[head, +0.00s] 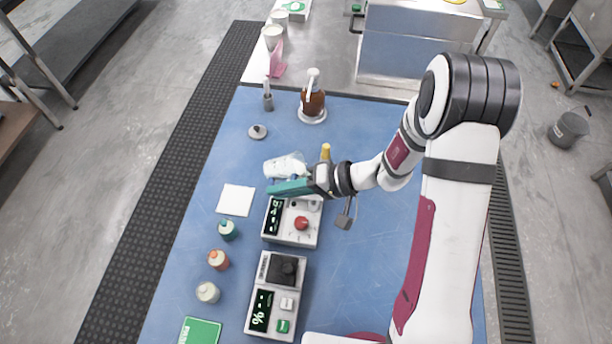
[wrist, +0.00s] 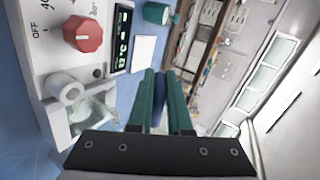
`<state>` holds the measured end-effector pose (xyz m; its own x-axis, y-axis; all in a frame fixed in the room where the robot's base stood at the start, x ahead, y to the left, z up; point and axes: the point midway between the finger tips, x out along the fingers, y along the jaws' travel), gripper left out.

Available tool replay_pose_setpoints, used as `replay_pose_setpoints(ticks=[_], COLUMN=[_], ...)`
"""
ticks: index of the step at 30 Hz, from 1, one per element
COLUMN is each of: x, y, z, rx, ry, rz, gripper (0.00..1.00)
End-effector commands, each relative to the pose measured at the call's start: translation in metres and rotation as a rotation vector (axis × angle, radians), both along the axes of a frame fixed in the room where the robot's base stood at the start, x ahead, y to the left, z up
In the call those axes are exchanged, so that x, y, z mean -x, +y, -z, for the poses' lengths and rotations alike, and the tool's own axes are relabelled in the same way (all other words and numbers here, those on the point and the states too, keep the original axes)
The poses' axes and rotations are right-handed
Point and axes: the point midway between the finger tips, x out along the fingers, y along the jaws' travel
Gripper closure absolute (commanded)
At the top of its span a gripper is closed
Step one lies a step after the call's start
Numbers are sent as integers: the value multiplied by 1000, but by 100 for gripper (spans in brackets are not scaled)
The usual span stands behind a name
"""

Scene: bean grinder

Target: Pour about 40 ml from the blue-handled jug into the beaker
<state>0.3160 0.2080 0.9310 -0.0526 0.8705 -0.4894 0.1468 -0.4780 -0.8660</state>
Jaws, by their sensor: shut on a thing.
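The jug (head: 284,165) is clear and pale, tilted in the air above the bench in the head view. My gripper (head: 290,188) has teal fingers and is shut on the jug's blue handle (wrist: 160,109), which shows dark blue between the fingers in the wrist view. The jug's body is mostly hidden in the wrist view. A clear glass vessel (wrist: 96,116), seemingly the beaker, shows at the lower left of the wrist view, beside the knobbed device. In the head view my gripper and wrist cover that spot. I cannot tell any liquid level.
A device with a red knob and display (head: 301,223) stands just below my gripper. A scale (head: 275,296) stands nearer. Several small jars, a white square (head: 236,200) and a brown bottle (head: 312,102) are around.

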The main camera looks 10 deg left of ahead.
Motion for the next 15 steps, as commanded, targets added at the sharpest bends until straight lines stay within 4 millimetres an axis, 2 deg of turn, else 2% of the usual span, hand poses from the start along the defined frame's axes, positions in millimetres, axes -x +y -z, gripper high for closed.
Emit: replay_pose_setpoints(ticks=[15], x=[0], y=[1], z=[-2], rx=[-51], ry=[4], rz=[0], gripper=[100])
